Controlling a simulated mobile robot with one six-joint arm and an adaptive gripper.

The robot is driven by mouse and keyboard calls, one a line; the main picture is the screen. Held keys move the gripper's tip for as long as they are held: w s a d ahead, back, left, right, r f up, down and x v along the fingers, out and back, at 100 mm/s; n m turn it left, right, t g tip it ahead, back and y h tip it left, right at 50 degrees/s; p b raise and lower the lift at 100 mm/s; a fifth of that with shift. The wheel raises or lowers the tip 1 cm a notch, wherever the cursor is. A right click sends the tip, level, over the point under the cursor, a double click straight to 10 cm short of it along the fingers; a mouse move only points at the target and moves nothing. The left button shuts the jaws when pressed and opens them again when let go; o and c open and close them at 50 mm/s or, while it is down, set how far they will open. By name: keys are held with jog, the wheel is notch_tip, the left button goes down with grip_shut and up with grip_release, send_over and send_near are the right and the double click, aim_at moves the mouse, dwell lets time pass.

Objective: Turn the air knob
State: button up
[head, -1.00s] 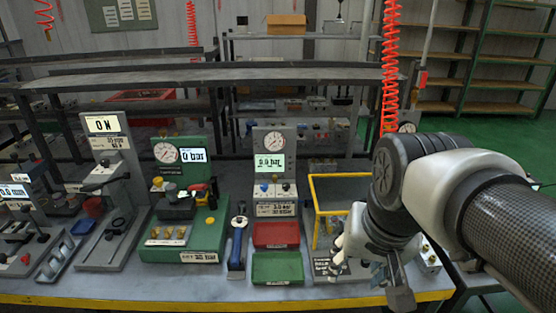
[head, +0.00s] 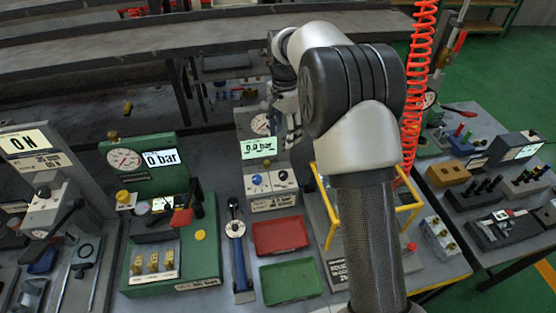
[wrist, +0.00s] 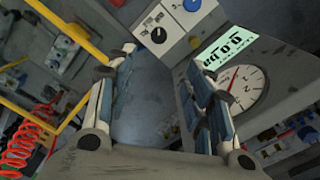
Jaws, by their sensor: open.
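The grey test station (head: 270,205) stands mid-table with a round gauge and a lit display that appears to read 0.0 bar. On its front a white block carries a blue knob (head: 256,179) and a black knob (head: 283,175); no readable label tells which is the air knob. In the wrist view, the black knob (wrist: 158,35) and the blue knob (wrist: 192,4) lie beyond the fingertips, near the top edge. My gripper (wrist: 163,65) is open and empty, apart from both knobs. In the head view it is partly hidden by my arm, near the gauge.
A red tray (head: 280,236) and a green tray (head: 290,281) lie before the station. A yellow frame (head: 333,225) stands close on its right, and a green gauge stand (head: 155,185) on its left. A red coiled hose (head: 414,100) hangs at the right.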

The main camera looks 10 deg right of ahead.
aim_at(283, 173)
notch_tip(283, 173, down, 17)
jog(key=b, duration=0.4)
jog(key=shift+s+r+b, duration=0.15)
jog(key=shift+r+b, duration=0.05)
jog(key=shift+b, duration=0.1)
jog(key=c, duration=1.1)
